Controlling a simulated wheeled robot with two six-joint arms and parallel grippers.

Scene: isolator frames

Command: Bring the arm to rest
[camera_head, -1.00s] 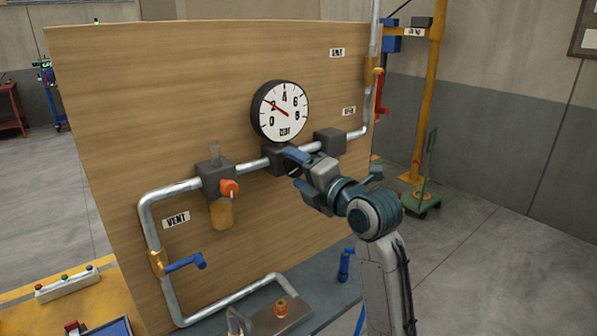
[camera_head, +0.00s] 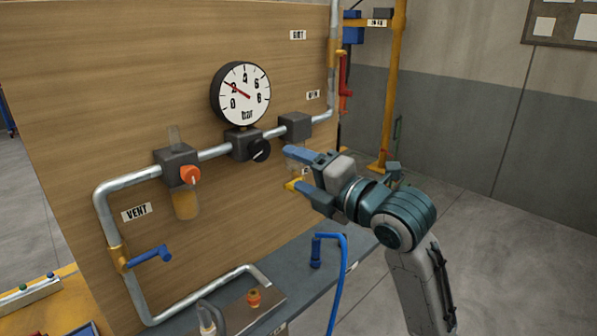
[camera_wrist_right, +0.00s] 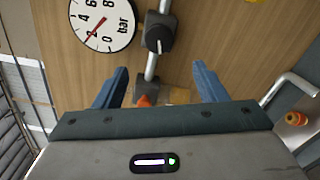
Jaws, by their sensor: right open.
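My right gripper (camera_head: 291,170) is open and empty in the head view, in front of the wooden panel, right of and a little below the black regulator knob (camera_head: 260,150). It touches nothing that I can see. In the right wrist view its two blue fingers are spread wide (camera_wrist_right: 152,88), with the black knob (camera_wrist_right: 159,38) beyond them. The round pressure gauge (camera_head: 241,95) sits above the knob, its red needle near 2. My left gripper is not in the head view.
The wooden panel (camera_head: 75,75) carries a silver pipe, an orange knob (camera_head: 190,175) over an amber bowl, and a blue-handled valve (camera_head: 152,255). Open floor lies to the right.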

